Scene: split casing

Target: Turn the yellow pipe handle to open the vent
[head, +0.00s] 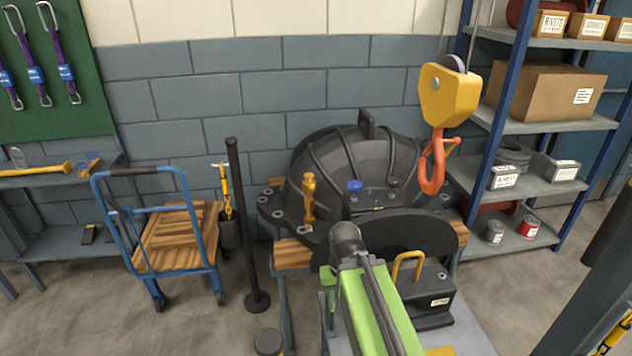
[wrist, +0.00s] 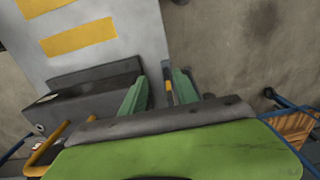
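The dark split casing (head: 350,165) sits on a bench by the wall. An upright yellow handle-like piece (head: 309,198) stands on its left flange, with a blue knob (head: 355,186) to its right. A yellow loop handle (head: 407,264) is on a black box in front of the casing; it also shows at lower left in the wrist view (wrist: 45,145). I cannot tell which yellow piece turns the vent. My gripper (wrist: 160,90) has its two green fingers apart, touching neither yellow piece. In the head view, my arm mostly hides it.
An orange hook (head: 433,165) under a yellow block hangs right of the casing. A black post (head: 245,225) and blue cart (head: 160,235) stand left. The black box (head: 432,295) is close to my arm. Loaded shelves (head: 545,125) stand right. Open floor lies at front left.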

